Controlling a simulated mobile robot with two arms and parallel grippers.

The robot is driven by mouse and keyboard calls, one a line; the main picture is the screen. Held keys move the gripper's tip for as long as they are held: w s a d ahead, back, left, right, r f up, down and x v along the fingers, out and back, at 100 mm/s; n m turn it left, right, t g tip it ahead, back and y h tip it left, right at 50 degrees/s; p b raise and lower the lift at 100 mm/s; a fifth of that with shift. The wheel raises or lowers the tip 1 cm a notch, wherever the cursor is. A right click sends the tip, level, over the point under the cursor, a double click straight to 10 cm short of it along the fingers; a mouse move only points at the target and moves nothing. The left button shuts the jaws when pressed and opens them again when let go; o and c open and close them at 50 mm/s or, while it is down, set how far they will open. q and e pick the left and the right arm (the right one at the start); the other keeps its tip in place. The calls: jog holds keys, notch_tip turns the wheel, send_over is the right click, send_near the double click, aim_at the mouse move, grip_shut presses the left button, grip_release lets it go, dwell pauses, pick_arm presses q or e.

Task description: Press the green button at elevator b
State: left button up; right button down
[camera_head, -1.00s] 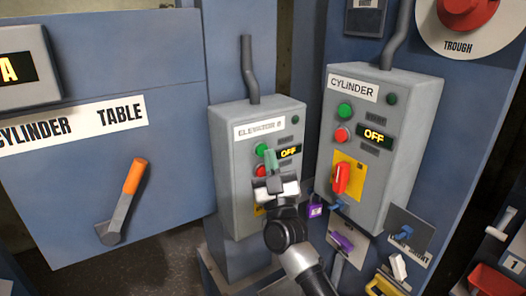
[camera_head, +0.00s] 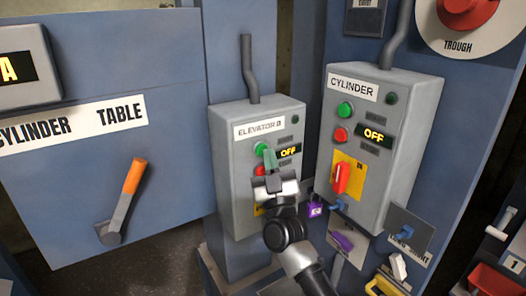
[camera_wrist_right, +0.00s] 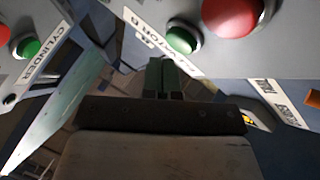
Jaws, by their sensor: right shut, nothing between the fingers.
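The elevator B box (camera_head: 228,163) is a grey control box with a label reading "ELEVATOR B" and a lit "OFF" display (camera_head: 288,152). Its green button (camera_head: 261,149) is at the upper left of the display, with a red button (camera_head: 260,170) below it. My right gripper (camera_head: 269,158) is shut and empty, its fingertips just in front of the green button and overlapping its lower right edge. In the right wrist view the green button (camera_wrist_right: 183,41) is just beyond the shut fingertips (camera_wrist_right: 162,66); contact cannot be told. My left gripper is not in view.
A similar cylinder box (camera_head: 399,103) stands close on the right, with its own green button (camera_head: 345,110), red button and red switch (camera_head: 341,177). An orange-handled lever (camera_head: 134,177) is on the left panel. A purple padlock (camera_head: 316,209) hangs between the boxes.

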jog(key=shift+w+a, duration=0.25)
jog(key=shift+w, duration=0.05)
jog(key=shift+w+a+b, duration=0.25)
jog(key=shift+w+b, duration=0.1)
jog(key=shift+b, duration=0.1)
dwell(0.7)
dwell(0.3)
jog(key=shift+s+d+p, duration=0.55)
jog(key=shift+s+p, duration=0.15)
jog(key=shift+s, duration=0.05)
jog(key=s+d+p, duration=0.1)
jog(key=s, duration=0.1)
jog(key=s+d+p, duration=0.2)
